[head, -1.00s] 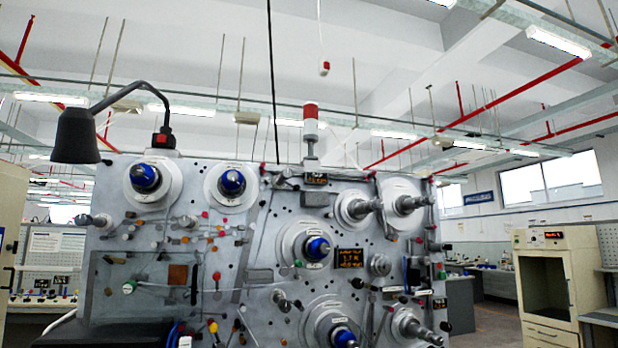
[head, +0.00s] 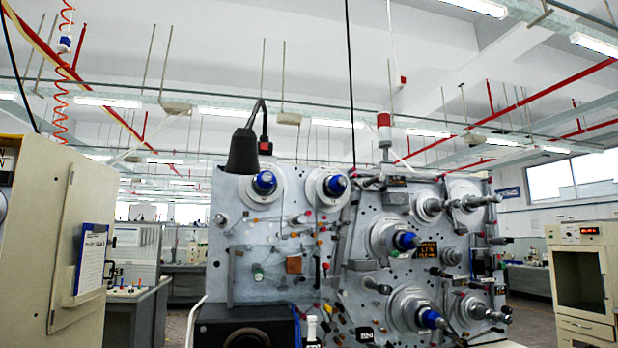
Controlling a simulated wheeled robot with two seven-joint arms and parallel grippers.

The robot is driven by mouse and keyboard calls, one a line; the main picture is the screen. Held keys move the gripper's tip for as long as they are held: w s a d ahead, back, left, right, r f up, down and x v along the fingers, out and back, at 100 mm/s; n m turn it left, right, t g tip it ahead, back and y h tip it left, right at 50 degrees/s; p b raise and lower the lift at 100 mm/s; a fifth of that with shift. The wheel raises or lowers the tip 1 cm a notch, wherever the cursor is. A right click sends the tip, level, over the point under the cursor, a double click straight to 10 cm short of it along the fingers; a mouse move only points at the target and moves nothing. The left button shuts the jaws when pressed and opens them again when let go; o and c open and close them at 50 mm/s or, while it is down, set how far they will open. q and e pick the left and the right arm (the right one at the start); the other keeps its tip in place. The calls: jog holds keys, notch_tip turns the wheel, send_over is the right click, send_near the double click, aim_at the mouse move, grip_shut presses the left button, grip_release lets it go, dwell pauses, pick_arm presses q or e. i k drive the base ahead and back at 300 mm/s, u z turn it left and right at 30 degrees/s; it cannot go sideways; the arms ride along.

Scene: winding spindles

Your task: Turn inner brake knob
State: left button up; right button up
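The winding machine's grey panel (head: 232,215) stands upright ahead in the head view. It carries blue-capped spindles (head: 264,183) on white discs, bare metal spindles (head: 478,201) at the right, and many small knobs and levers. A green knob (head: 258,268) sits at the lower left of the panel and a red knob (head: 308,213) near its top middle. The labels are too small to read, so I cannot tell which knob is the inner brake knob. Neither of my grippers shows.
A black box (head: 245,325) stands at the panel's lower left. A beige cabinet (head: 35,240) is close on the left, and a cabinet with a red display (head: 585,260) is at the right. An aisle lies left of the machine.

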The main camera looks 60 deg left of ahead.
aim_at(342, 180)
jog(key=u, duration=1.25)
